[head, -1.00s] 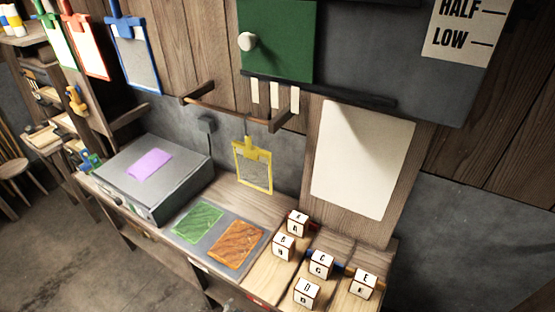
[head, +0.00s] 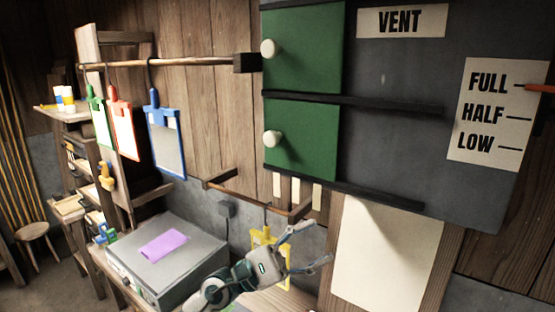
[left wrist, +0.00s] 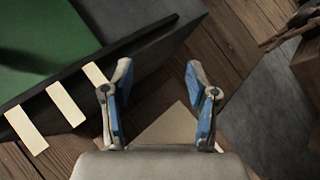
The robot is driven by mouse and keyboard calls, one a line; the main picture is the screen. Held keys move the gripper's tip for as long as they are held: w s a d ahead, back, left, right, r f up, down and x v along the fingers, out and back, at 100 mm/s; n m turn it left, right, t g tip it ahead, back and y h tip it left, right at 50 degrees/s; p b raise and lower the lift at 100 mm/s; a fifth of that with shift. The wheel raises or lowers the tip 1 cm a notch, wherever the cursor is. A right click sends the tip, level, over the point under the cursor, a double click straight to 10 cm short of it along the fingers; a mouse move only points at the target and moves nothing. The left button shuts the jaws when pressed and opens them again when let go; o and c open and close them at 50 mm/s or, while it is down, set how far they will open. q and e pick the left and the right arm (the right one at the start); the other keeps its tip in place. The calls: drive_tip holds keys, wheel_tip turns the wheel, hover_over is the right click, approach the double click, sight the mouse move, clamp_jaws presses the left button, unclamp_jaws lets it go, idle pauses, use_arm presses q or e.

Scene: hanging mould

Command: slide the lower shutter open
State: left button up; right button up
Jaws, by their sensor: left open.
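The lower shutter (head: 305,146) is a green panel with a round white knob (head: 271,138) near its left edge, on a dark grey board. Dark rails (head: 350,189) run along its top and bottom. Part of a green panel (left wrist: 40,50) fills the upper left of the left wrist view. My left gripper (head: 318,245) is open and empty, below the shutter and in front of the yellow hanging frame. Its two blue-padded fingers (left wrist: 160,100) are apart in the left wrist view. My right gripper is not in view.
A second green shutter (head: 303,48) with its own knob sits above, beside a VENT label (head: 402,21). A wooden rod on brackets (head: 250,198) juts out below left. White strips (left wrist: 66,104) hang under the lower rail. A grey box (head: 165,255) stands on the bench.

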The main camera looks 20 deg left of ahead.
use_arm(q)
drive_tip(key=s+a+r+m+y, duration=0.2)
drive_tip(key=s+r+m+y, duration=0.4)
drive_tip(key=m, duration=0.7)
drive_tip(key=s+a+r+m+t+y, duration=0.25)
drive_tip(key=a+r+t+y, duration=0.75)
drive_tip(key=a, duration=0.5)
drive_tip(key=y, duration=0.1)
approach(268, 139)
drive_tip(key=p+x, duration=0.3)
drive_tip(key=x, duration=0.6)
drive_tip(key=shift+w, duration=0.1)
drive_tip(key=shift+w+d, duration=0.2)
drive_tip(key=shift+d, duration=0.25)
drive_tip(key=shift+a, duration=0.25)
drive_tip(key=c, duration=0.7)
drive_tip(key=shift+a, duration=0.1)
drive_tip(key=c, duration=0.4)
clamp_jaws()
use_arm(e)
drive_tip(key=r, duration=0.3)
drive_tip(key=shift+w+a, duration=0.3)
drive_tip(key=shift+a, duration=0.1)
